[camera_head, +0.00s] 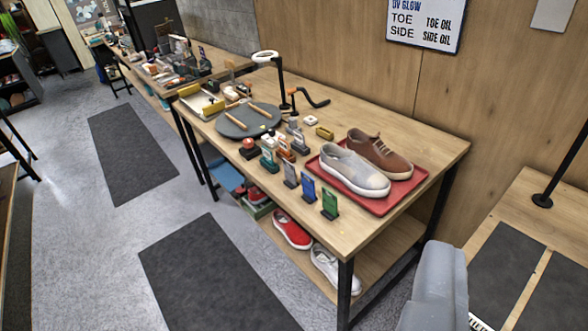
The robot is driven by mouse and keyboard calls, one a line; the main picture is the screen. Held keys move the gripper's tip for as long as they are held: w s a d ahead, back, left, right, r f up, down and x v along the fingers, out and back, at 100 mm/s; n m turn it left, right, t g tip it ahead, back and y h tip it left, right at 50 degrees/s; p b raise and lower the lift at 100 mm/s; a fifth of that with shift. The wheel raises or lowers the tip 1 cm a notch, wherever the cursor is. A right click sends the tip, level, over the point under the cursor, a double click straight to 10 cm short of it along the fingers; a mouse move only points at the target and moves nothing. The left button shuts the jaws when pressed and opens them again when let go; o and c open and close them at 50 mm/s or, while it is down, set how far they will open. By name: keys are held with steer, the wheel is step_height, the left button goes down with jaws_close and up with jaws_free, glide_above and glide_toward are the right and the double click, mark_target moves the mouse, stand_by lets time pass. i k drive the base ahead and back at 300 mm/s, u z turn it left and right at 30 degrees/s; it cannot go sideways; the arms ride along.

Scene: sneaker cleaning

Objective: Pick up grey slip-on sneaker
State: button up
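A light grey slip-on sneaker (352,170) with a white sole sits upright in a red tray (405,191) on the right end of the wooden workbench. Its toe points toward the lower right. A brown lace-up sneaker (384,155) stands right beside it in the same tray, on the wall side. Another pale grey or white shoe (324,268) lies on the shelf under the bench, partly covered by the bench edge. No gripper fingers can be made out, and nothing touches the grey sneaker.
Small coloured card stands (309,190) line the bench's front edge by the tray. A dark round mat (247,124) and a lamp (279,78) are farther left. A red shoe (292,229) is on the lower shelf. Dark floor mats (210,275) lie in the open aisle. A grey rounded shape (437,287) blocks the lower right.

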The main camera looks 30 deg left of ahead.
mark_target(359, 178)
steer(key=z, duration=0.15)
steer(key=i, duration=1.5)
steer(key=u, duration=0.4)
